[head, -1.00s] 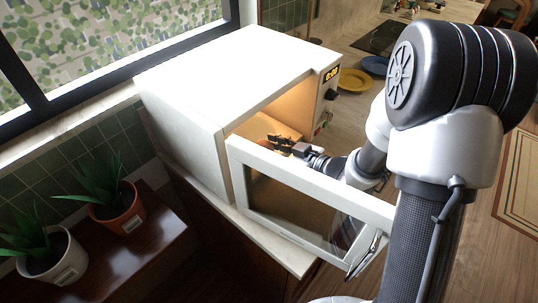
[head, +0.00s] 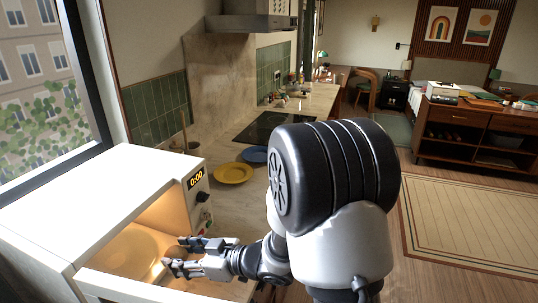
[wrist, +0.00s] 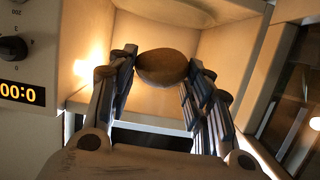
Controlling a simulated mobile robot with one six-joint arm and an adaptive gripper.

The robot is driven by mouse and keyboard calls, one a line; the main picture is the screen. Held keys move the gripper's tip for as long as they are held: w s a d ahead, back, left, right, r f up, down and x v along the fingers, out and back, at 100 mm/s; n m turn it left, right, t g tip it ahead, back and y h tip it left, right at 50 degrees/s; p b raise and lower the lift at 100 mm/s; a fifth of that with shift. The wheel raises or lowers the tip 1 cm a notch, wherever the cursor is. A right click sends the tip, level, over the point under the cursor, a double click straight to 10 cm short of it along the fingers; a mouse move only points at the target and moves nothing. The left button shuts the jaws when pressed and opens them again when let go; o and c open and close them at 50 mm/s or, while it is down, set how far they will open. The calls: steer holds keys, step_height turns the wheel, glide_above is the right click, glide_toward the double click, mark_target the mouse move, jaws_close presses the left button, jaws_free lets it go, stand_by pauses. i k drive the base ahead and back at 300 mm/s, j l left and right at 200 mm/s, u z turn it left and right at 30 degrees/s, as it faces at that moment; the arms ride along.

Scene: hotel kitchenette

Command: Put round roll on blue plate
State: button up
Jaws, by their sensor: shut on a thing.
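My gripper (head: 177,255) is at the lit opening of the white microwave (head: 95,210), its fingers pointing inside. In the wrist view my gripper (wrist: 163,72) is shut on a brown round roll (wrist: 162,67), which sits between the fingertips. In the head view the roll is mostly hidden by the fingers. The blue plate (head: 254,155) lies on the counter beyond the microwave, partly behind my arm. Its visible part looks empty.
A yellow plate (head: 232,174) lies nearer than the blue one. The open microwave door (head: 150,288) extends at the lower edge. A dark cooktop (head: 268,128) and several small items (head: 290,88) are farther along the counter.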

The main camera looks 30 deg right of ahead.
mark_target(257, 154)
steer(key=i+l+u, duration=0.1)
steer(key=l, duration=0.5)
steer(key=i+l+u, duration=0.15)
steer(key=l, duration=0.4)
steer(key=i+l+u, duration=0.1)
steer(key=l, duration=0.5)
steer(key=i+l+u, duration=0.1)
steer(key=l, duration=0.55)
steer(key=i+l+u, duration=0.1)
steer(key=i, duration=0.3)
steer(key=i+l+u, duration=0.1)
steer(key=i+l, duration=0.55)
steer(key=i, duration=0.2)
steer(key=j+u, duration=0.05)
